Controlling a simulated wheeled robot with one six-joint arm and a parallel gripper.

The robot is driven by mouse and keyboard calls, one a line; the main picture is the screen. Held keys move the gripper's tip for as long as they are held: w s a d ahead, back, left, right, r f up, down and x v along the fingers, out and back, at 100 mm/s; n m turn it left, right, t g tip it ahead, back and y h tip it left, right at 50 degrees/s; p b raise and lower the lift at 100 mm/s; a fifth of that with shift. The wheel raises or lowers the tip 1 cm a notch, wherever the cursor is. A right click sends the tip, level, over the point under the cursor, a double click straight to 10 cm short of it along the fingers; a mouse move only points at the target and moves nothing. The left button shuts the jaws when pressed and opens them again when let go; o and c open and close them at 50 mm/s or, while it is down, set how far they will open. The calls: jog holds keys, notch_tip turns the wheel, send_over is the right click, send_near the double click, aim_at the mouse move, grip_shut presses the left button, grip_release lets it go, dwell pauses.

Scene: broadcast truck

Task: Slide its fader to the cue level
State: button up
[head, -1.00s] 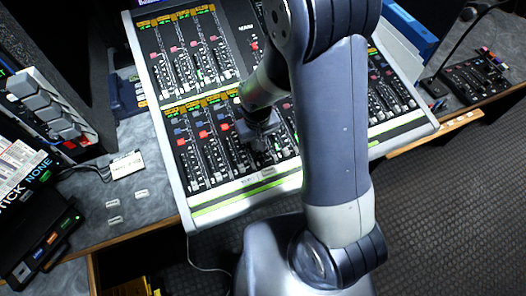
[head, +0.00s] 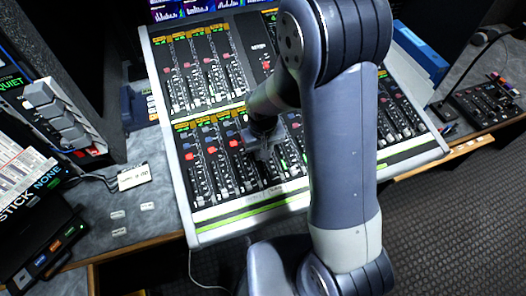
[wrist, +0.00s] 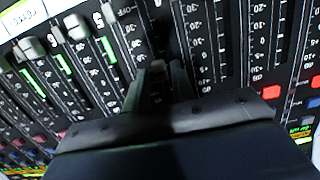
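The mixing console (head: 250,218) has two banks of faders with coloured buttons and scales. My gripper (head: 264,150) is low over the near bank, around its middle, and hides some faders there. In the wrist view my gripper (wrist: 160,82) points down at the fader slots between printed scales, its two dark fingers close together. A small dark piece shows near the fingertips; I cannot tell whether it is a fader cap or whether it is held. Light fader caps (wrist: 76,28) and (wrist: 30,48) stand in slots to the left, apart from the fingers.
A small white labelled box (head: 134,177) and several small white pieces (head: 119,231) lie on the desk left of the console. A dark button unit (head: 50,250) is at the lower left. A small control panel (head: 485,104) is at the right. My arm covers the console's right middle.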

notch_tip(320, 180, up, 10)
jog(key=shift+r+b, duration=0.2)
jog(key=shift+b, duration=0.1)
dwell(0.6)
notch_tip(320, 180, down, 11)
jog(key=shift+r+p, duration=0.1)
jog(key=shift+p, duration=0.25)
jog(key=shift+s+d+f, duration=0.1)
jog(key=shift+s+d, duration=0.05)
jog(key=shift+s, duration=0.45)
jog(key=shift+s+d+f, duration=0.1)
jog(key=shift+s+d, duration=0.05)
jog(key=shift+s, duration=0.4)
